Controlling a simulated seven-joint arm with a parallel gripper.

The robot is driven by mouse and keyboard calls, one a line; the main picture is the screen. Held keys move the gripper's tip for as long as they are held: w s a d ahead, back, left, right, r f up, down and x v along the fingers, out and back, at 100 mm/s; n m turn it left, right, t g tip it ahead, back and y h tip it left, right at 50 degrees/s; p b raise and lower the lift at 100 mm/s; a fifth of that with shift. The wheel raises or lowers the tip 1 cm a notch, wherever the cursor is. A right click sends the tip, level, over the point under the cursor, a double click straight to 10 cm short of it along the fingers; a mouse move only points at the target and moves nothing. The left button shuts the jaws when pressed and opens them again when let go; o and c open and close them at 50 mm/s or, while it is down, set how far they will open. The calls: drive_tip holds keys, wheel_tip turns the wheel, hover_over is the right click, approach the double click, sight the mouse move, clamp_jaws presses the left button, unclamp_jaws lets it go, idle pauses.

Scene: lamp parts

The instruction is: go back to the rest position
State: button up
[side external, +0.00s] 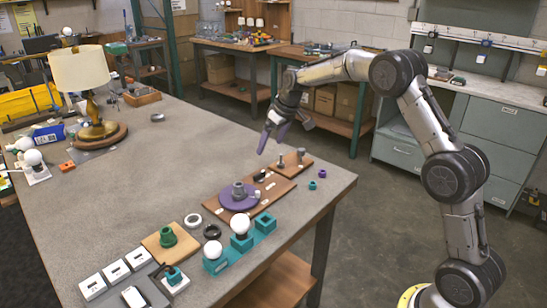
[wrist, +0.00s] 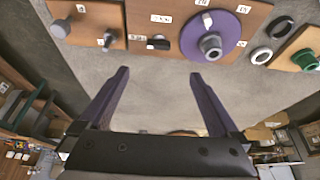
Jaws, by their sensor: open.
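My gripper (side external: 268,142) has two purple fingers, spread apart with nothing between them in the wrist view (wrist: 160,74). In the side view it is in the air above the far part of the grey table (side external: 150,160), clear of the parts. A purple disc (side external: 228,201) with a grey socket on top lies on a brown board (side external: 275,190); the disc also shows in the wrist view (wrist: 225,25), beyond my fingertips. A smaller brown board with grey pegs (side external: 301,170) is beside it, at the upper left of the wrist view (wrist: 112,17).
Teal holders with white bulbs (side external: 240,226), rings (side external: 193,220), a green part (side external: 168,236) and white switch boxes (side external: 92,286) line the near side. An assembled lamp (side external: 80,70) stands at far left. Two small loose parts (side external: 312,185) lie near the right edge. The table's middle is bare.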

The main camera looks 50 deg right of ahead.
drive_tip(key=s+a+r+t, duration=0.1)
drive_tip(key=s+a+r, duration=0.2)
drive_tip(key=r, duration=0.2)
drive_tip(key=s+a+r+n+t, duration=0.1)
drive_tip(key=s+a+r, duration=0.15)
drive_tip(key=r, duration=0.35)
drive_tip(key=s+a+r, duration=0.2)
drive_tip(key=s+r, duration=0.1)
drive_tip(key=r, duration=0.2)
drive_tip(key=s+a+r+t, duration=0.1)
drive_tip(key=s+a+r, duration=0.15)
drive_tip(key=s, duration=0.55)
drive_tip(key=s+a+r, duration=0.1)
drive_tip(key=s+a, duration=0.2)
drive_tip(key=s, duration=0.5)
drive_tip(key=s+f+g, duration=0.1)
drive_tip(key=s+f, duration=0.5)
drive_tip(key=s, duration=0.2)
drive_tip(key=s+f+m+g, duration=0.1)
drive_tip(key=s+f, duration=0.5)
drive_tip(key=s, duration=0.2)
drive_tip(key=shift+s+a, duration=0.15)
drive_tip(key=shift+s, duration=0.25)
drive_tip(key=shift+r, duration=0.1)
